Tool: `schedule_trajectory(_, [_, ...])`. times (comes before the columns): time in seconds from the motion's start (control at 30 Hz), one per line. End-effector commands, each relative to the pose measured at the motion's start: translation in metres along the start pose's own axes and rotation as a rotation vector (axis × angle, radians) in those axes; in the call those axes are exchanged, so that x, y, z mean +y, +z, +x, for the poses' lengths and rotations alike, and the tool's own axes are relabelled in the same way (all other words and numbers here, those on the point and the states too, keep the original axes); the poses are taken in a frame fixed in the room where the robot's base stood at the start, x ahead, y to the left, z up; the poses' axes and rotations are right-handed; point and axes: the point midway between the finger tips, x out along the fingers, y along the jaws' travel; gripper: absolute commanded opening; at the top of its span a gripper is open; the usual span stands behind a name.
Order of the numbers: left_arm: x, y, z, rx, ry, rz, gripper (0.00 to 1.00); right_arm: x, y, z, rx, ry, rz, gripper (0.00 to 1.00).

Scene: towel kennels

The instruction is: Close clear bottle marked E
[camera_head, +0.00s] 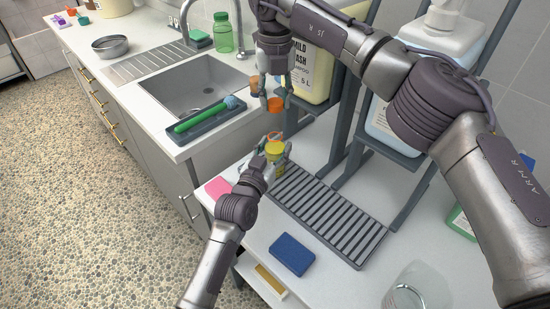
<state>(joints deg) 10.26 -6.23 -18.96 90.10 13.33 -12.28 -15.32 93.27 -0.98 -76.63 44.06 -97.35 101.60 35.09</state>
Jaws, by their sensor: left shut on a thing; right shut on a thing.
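A small bottle (275,150) with yellow on its body and an orange ring at its mouth stands upright near the counter's inner corner. My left gripper (273,156) is shut around its body. Any letter on it is too small to read. My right gripper (274,98) is above the bottle, pointing down, shut on an orange cap (276,105). The cap is apart from the bottle's mouth, with a clear gap between them.
A slatted grey rack (330,213) lies right of the bottle. A pink sponge (217,187) and a blue sponge (292,254) lie nearby. Large jugs (312,65) stand behind in frames. A tray with a green brush (205,118) sits before the sink (197,88). A glass vessel (408,292) stands front right.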

Motion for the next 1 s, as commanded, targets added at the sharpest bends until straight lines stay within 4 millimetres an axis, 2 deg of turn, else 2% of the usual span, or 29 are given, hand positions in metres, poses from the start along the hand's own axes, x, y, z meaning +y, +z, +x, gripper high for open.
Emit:
schedule_trajectory(0.17, [0.0,0.0,0.0,0.0,0.0,0.0,0.0,0.0,0.0,0.007,0.002,0.0,0.0,0.24])
schedule_trajectory(0.4, [0.0,0.0,0.0,0.0,0.0,0.0,0.0,0.0,0.0,0.041,0.004,-0.001,0.001,0.24])
schedule_trajectory(0.5, [0.0,0.0,0.0,0.0,0.0,0.0,0.0,0.0,0.0,0.05,0.003,0.0,0.0,0.24])
schedule_trajectory(1.0, [0.0,0.0,0.0,-0.001,0.0,0.0,0.0,0.0,0.001,0.05,0.002,0.0,0.0,0.24])
